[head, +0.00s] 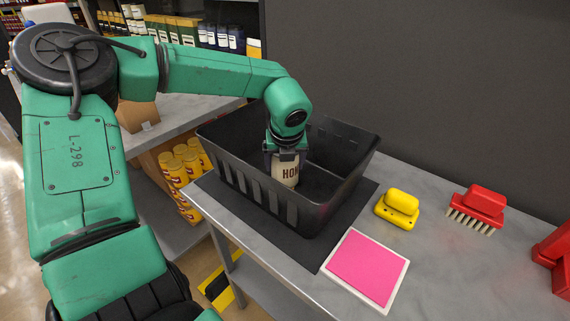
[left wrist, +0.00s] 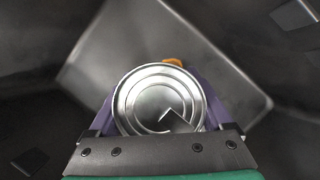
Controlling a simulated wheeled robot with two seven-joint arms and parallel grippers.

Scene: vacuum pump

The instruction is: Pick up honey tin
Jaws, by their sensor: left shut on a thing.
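The honey tin (head: 285,170) is a cream can with dark lettering, partly hidden by my gripper. It is upright inside a black crate (head: 230,176) on the metal table. My left gripper (head: 284,155) points down into the crate and is shut on the tin near its top. In the left wrist view the tin's round silver lid (left wrist: 158,100) sits between the two fingers of my left gripper (left wrist: 157,112). I cannot tell whether the tin touches the crate floor. My right gripper is not in view.
The crate stands on a dark mat (head: 318,250). A dark wall (head: 430,90) stands behind the table.

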